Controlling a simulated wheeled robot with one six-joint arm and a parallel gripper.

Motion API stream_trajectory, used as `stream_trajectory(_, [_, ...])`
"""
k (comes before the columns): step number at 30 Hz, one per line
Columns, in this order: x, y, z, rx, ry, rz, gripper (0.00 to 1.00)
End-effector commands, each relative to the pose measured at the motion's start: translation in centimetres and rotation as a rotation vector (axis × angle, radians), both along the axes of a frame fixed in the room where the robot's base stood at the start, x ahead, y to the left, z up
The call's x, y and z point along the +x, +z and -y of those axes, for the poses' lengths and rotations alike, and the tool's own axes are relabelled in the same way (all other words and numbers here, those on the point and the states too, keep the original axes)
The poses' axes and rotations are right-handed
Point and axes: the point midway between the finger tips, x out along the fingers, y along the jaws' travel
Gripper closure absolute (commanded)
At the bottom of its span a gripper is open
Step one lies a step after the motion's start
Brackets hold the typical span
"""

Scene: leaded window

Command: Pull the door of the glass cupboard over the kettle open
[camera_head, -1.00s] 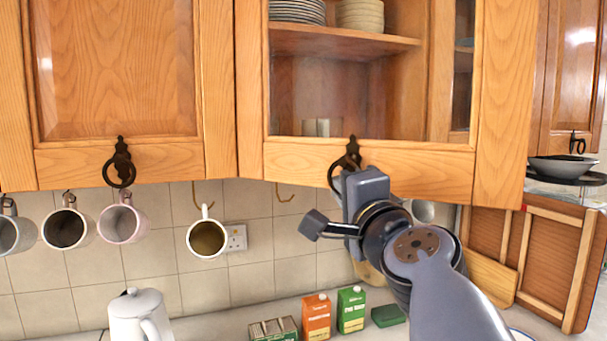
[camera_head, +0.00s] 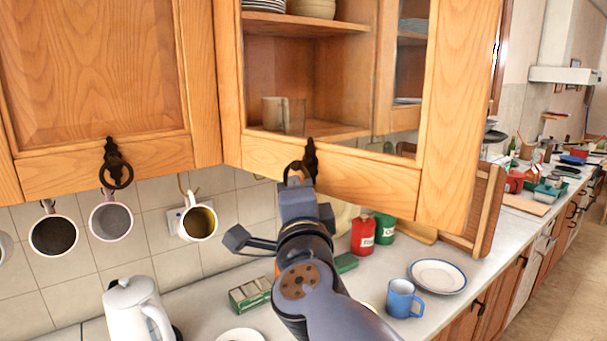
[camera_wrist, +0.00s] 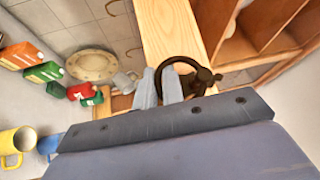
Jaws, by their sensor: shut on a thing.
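The glass cupboard door (camera_head: 365,182) has a wooden frame and a dark ring handle (camera_head: 311,158) on its bottom rail. My gripper (camera_head: 297,186) is at this ring from below, its tips at the ring's lower part. In the wrist view, two pale fingers (camera_wrist: 159,86) are shut on the dark ring (camera_wrist: 185,66), close to the pale wooden rail (camera_wrist: 170,28). I cannot tell whether the door stands a little away from its frame. A white kettle (camera_head: 133,308) stands on the counter at lower left.
Several mugs hang under the cupboards, one (camera_head: 199,222) left of my gripper. A red canister (camera_head: 363,235), a blue mug (camera_head: 402,298) and a plate (camera_head: 438,275) stand on the counter. A closed wooden cupboard (camera_head: 95,85) adjoins at left.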

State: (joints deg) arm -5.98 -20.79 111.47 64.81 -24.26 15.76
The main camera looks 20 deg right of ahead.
Motion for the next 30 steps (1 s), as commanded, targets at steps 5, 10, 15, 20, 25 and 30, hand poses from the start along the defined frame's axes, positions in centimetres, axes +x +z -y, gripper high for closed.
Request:
stream_trajectory(5, [-0.5,1.1,-1.8,0.004,-0.062,0.009,1.0])
stream_trajectory(10, [-0.8,0.7,-2.9,0.007,-0.124,-0.015,1.0])
stream_trajectory(15, [-1.0,0.6,-3.8,0.007,-0.17,-0.02,1.0])
stream_trajectory(20, [-1.2,0.5,-4.4,0.006,-0.198,-0.02,1.0])
stream_trajectory(25, [-1.4,0.5,-4.8,0.005,-0.215,-0.018,1.0])
stream_trajectory(30, [-1.5,0.5,-4.9,0.005,-0.22,-0.019,1.0])
